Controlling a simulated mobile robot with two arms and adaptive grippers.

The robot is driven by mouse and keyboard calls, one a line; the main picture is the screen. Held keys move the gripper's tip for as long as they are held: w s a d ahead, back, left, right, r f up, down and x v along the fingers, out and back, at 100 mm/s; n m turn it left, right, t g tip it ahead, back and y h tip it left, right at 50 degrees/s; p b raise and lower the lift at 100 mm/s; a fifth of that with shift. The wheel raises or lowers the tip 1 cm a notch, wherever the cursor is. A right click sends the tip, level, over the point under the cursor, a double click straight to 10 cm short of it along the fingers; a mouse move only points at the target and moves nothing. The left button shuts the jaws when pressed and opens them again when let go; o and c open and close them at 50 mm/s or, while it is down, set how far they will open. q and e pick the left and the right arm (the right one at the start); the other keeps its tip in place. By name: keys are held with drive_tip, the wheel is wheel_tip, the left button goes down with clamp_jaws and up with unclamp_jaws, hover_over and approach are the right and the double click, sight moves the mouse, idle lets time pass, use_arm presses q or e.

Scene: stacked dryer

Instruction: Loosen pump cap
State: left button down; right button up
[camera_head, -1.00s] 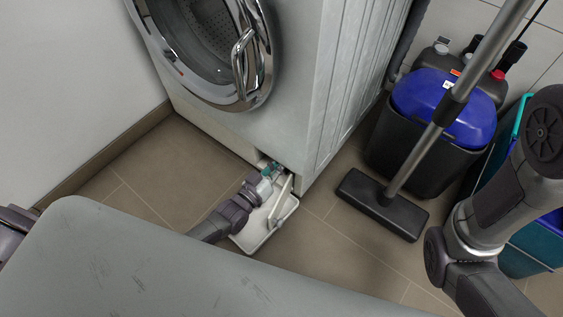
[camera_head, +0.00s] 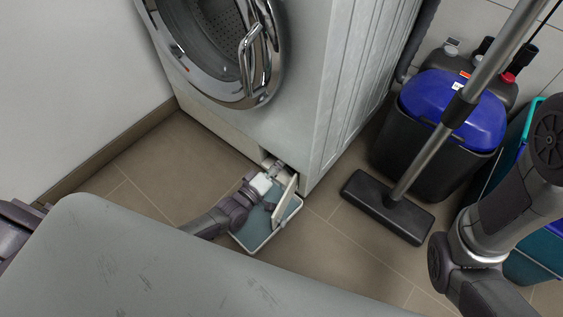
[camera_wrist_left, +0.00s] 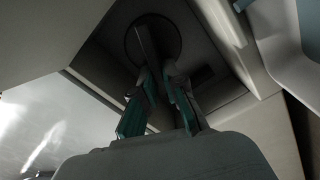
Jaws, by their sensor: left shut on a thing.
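The pump cap (camera_wrist_left: 144,40) is a dark round disc with a raised central grip, inside the recess at the machine's lower front corner. My left gripper (camera_wrist_left: 158,75) has its teal-padded fingers on either side of the grip and is shut on it. In the head view my left gripper (camera_head: 275,171) reaches into the recess, and the cap is hidden there. The washing machine (camera_head: 240,110) stands above it. My right arm shows at the right, but its gripper is out of view.
An open service flap (camera_head: 284,201) stands beside my left gripper. A shallow pale tray (camera_head: 252,249) with a blue-grey inside lies below on the tiles. A floor brush (camera_head: 385,208) and a blue-lidded black bin (camera_head: 422,160) stand to the right.

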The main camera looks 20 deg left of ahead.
use_arm(q)
drive_tip(key=shift+f+n, duration=0.15)
drive_tip(key=shift+n, duration=0.15)
drive_tip(key=c, duration=1.2)
unclamp_jaws()
drive_tip(key=shift+c, duration=0.2)
drive_tip(key=v, duration=1.2)
drive_tip(key=shift+s+a, duration=0.1)
drive_tip(key=shift+s, duration=0.05)
